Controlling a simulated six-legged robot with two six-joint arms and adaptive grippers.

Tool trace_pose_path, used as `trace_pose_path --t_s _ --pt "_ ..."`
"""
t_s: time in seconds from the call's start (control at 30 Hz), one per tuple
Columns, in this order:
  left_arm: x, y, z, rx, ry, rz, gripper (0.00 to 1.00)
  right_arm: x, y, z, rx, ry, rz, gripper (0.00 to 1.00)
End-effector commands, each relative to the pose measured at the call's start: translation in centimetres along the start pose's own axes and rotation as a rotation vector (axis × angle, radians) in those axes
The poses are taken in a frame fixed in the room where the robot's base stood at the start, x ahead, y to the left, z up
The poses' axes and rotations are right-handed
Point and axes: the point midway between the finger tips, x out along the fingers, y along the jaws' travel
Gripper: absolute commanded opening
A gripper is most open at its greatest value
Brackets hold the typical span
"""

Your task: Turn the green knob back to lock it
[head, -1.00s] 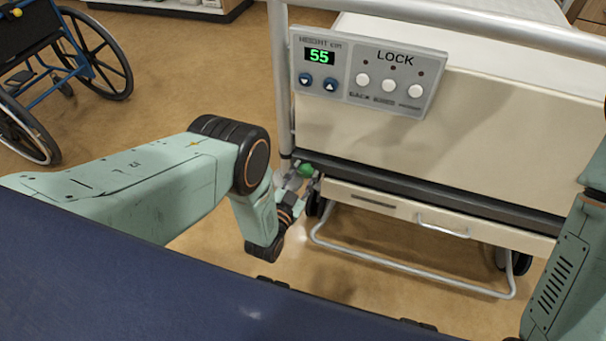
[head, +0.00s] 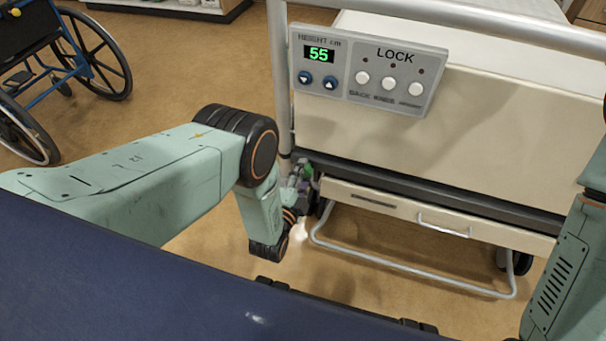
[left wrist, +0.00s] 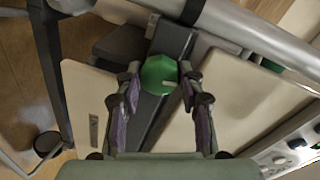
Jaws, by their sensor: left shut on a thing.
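In the head view the knob (head: 307,172) shows as a small green patch at the bed's lower left corner, partly hidden by my left gripper (head: 302,182). Only part of my right arm shows at the right edge; its gripper is out of view.
The control panel (head: 369,72) on the bed end reads 55, with three white LOCK buttons. A drawer (head: 400,210) and a metal loop bar (head: 410,273) lie below the rail. A wheelchair (head: 60,70) stands at far left. Floor between is clear.

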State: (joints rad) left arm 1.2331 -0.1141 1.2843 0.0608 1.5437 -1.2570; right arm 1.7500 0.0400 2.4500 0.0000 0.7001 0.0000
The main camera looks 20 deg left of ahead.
Motion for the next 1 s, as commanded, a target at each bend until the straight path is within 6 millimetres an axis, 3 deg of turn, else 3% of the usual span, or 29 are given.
trace_pose_path --t_s 0.4,0.97,1.0 --pt "0.01 -0.01 0.06 0.181 -0.016 -0.003 0.07 0.31 0.00 0.00 0.000 0.000 0.000 0.56" --pt "0.01 -0.04 0.08 0.207 -0.019 -0.004 0.07 0.33 0.00 0.00 0.000 0.000 0.000 0.56" --pt "0.02 -0.04 0.08 0.207 -0.019 -0.004 0.41 0.33 0.00 0.00 0.000 0.000 0.000 0.56"
